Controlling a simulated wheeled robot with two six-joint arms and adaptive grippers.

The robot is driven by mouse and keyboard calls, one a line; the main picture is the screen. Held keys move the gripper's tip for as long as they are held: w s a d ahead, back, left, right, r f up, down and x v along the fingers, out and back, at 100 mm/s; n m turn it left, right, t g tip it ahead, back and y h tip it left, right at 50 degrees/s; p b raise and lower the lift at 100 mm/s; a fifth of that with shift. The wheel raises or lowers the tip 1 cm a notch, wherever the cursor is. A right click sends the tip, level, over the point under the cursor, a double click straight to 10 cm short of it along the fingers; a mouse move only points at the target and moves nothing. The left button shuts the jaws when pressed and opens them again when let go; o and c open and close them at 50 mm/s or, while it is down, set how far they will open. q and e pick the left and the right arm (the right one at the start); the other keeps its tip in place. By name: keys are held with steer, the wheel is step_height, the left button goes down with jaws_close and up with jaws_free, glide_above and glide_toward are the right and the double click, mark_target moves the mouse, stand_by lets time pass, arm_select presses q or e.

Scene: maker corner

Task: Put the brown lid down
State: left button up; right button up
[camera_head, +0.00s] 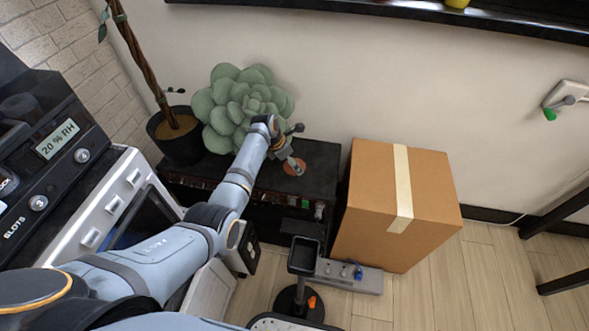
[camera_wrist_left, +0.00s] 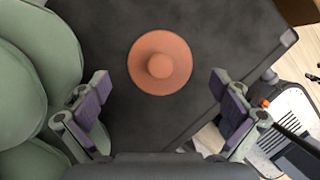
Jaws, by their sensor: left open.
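The brown lid (camera_head: 294,166) is a round orange-brown disc with a small knob, lying on the black cabinet top (camera_head: 318,160) in the head view. In the left wrist view the lid (camera_wrist_left: 145,81) lies flat on the dark surface with its knob up. My left gripper (camera_head: 290,158) is above the cabinet top by the lid. In the left wrist view its fingers (camera_wrist_left: 162,105) are spread wide and empty, with the lid beyond and between them, clear of both pads. My right gripper is not in view.
A green succulent (camera_head: 240,103) stands close to the left of my gripper. A potted plant (camera_head: 178,135) is farther left. A taped cardboard box (camera_head: 375,205) stands right of the cabinet. A small black stand (camera_head: 303,258) is in front. The cabinet top right of the lid is clear.

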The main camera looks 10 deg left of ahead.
arm_select(q)
steer(key=shift+w+d+f, duration=0.15)
steer(key=shift+w+f, duration=0.05)
steer(key=shift+f, duration=0.5)
steer(key=shift+r, duration=0.15)
steer(key=c, duration=1.3)
steer(key=shift+c, duration=0.2)
